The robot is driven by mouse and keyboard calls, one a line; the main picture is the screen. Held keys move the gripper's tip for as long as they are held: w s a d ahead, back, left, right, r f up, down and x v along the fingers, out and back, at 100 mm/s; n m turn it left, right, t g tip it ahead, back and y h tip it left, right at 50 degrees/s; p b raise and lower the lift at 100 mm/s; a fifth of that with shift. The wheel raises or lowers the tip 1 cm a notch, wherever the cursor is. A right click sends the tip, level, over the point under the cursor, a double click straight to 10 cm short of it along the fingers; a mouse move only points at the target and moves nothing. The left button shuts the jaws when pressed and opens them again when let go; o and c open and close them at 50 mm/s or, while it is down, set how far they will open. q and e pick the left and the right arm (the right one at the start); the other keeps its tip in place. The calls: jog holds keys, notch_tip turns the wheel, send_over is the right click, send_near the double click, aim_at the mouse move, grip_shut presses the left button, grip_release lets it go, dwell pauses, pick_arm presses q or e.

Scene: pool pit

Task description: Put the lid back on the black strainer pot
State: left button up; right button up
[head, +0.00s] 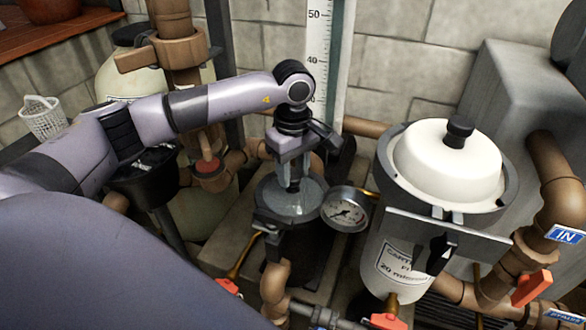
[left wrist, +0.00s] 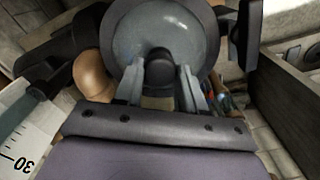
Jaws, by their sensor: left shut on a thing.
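The black strainer pot (head: 293,258) stands in the lower middle of the head view, between brown pipes. A clear grey round lid (head: 308,200) is at its mouth, roughly centred and level. I cannot tell whether it rests fully on the rim or is slightly above it. My left gripper (head: 291,184) points down from above and is shut on the lid's knob. In the left wrist view the gripper (left wrist: 160,85) has one finger on each side of the dark knob (left wrist: 159,66), with the lid (left wrist: 180,25) spread beyond it. My right gripper is not in view.
A pressure gauge (head: 346,210) stands close to the pot's right side. A white cartridge filter with a white lid (head: 440,165) is further right. A measuring scale (head: 322,50) rises behind my gripper. Red-handled valves (head: 388,321) sit along the front pipes.

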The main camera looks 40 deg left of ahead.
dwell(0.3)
pick_arm(q)
jog(key=o, duration=1.1)
jog(key=shift+o, duration=0.4)
jog(key=shift+r, duration=0.1)
jog(key=shift+r+p, duration=2.15)
jog(key=shift+r, duration=1.3)
jog(key=shift+c, duration=0.3)
